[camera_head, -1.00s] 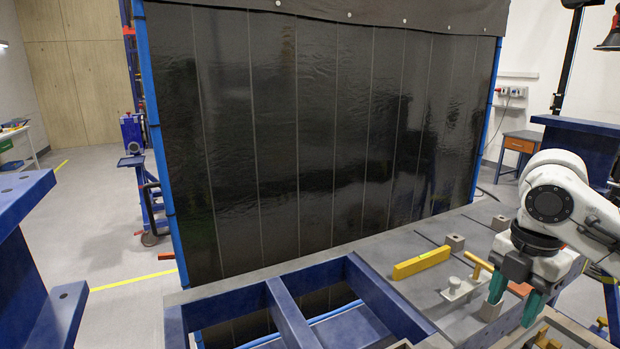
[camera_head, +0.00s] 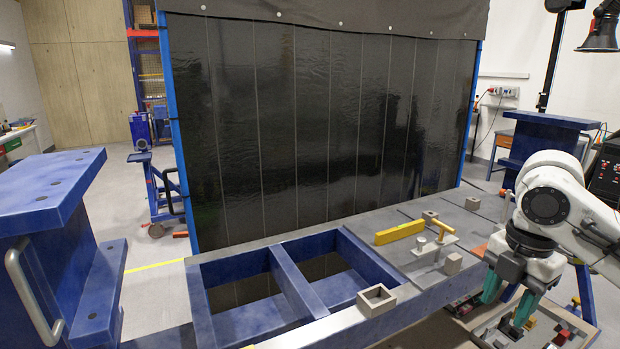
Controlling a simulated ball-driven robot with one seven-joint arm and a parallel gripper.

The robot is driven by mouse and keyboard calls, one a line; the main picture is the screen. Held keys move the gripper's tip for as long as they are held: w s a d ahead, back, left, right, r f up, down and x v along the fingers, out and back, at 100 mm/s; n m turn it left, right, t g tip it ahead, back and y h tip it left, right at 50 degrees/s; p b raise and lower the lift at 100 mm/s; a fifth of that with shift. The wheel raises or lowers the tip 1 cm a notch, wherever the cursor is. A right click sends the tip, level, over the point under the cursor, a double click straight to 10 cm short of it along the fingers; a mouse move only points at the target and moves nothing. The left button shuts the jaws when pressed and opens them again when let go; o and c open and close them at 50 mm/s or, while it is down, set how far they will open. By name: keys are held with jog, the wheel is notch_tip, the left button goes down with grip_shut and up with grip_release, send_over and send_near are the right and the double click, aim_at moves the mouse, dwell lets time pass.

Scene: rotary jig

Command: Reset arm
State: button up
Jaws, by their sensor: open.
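My gripper (camera_head: 507,308) is at the right of the head view, at the end of my white arm. Its two green fingers point down and stand apart, with nothing seen held between them. It hangs in front of the near edge of the grey table (camera_head: 403,263), above a lower tray of parts (camera_head: 480,340). A small grey block (camera_head: 453,264) and a toggle clamp with a yellow handle (camera_head: 440,240) are on the table, left of the gripper.
A yellow bar (camera_head: 399,233) lies on the table. A hollow square piece (camera_head: 376,300) sits on the blue frame (camera_head: 245,266) at its near edge. A dark curtain (camera_head: 320,130) stands behind the table. A blue steel stand (camera_head: 50,190) is at left; floor shows between.

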jog(key=a+f+m+t+y, duration=0.25)
jog(key=a+f+m, duration=0.2)
jog(key=a, duration=0.45)
jog(key=a+f+m+t+y, duration=0.1)
jog(key=a+f+m+y, duration=0.25)
jog(key=a+f, duration=0.4)
jog(key=s+a+f+m+h, duration=0.1)
jog(key=s+a+f+m, duration=0.1)
jog(key=s+f+m, duration=0.6)
jog(key=s+d+f+m+g+h, duration=0.1)
jog(key=s+d+f, duration=0.4)
jog(key=s, duration=0.5)
jog(key=s+d+f+m+g+h, duration=0.1)
jog(key=s+d+f+m+h, duration=0.3)
jog(key=s+f, duration=0.3)
jog(key=s+d+m, duration=0.1)
jog(key=s, duration=0.3)
jog(key=shift+s+m, duration=0.25)
jog(key=shift+m, duration=0.05)
jog(key=shift+g, duration=0.25)
